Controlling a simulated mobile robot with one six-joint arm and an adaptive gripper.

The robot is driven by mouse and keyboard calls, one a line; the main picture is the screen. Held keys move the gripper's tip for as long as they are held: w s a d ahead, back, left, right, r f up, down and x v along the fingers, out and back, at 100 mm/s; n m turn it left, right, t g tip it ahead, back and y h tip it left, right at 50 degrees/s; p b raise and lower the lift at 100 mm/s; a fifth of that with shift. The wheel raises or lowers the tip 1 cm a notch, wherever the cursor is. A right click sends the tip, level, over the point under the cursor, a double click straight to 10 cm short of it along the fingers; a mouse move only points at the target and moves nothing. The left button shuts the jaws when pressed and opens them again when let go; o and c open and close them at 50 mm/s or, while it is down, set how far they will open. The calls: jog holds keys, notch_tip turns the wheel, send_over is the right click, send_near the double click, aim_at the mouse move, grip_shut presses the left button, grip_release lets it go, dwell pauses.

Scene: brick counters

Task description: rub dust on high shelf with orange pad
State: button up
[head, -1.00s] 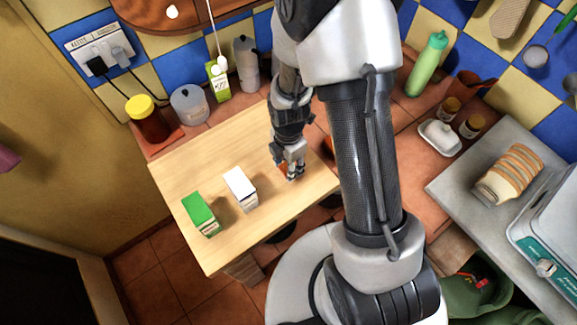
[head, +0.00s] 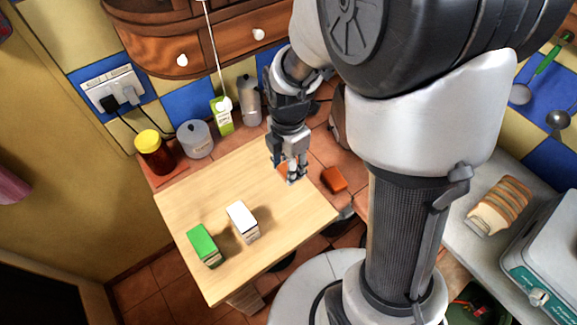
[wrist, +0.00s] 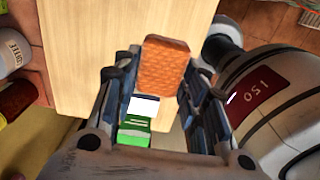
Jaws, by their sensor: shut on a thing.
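My gripper (head: 291,178) is shut on an orange pad (wrist: 165,65). The pad has a textured face and sticks out past the fingers in the wrist view. In the head view only a bit of the pad (head: 283,168) shows beside the fingers, over the light wooden tabletop (head: 190,195). A wooden cabinet with drawers and white knobs (head: 215,45) is at the top of the head view. I cannot make out a high shelf top or dust on it in these frames.
A white box (head: 242,222) and a green box (head: 204,245) stand on the wooden top. A yellow-lidded jar (head: 154,153), a grey canister (head: 195,138) and a green-white carton (head: 222,116) line the back. A separate orange block (head: 334,179) lies on the tiles.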

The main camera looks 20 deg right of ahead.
jog(key=o, duration=0.3)
jog(key=c, duration=0.4)
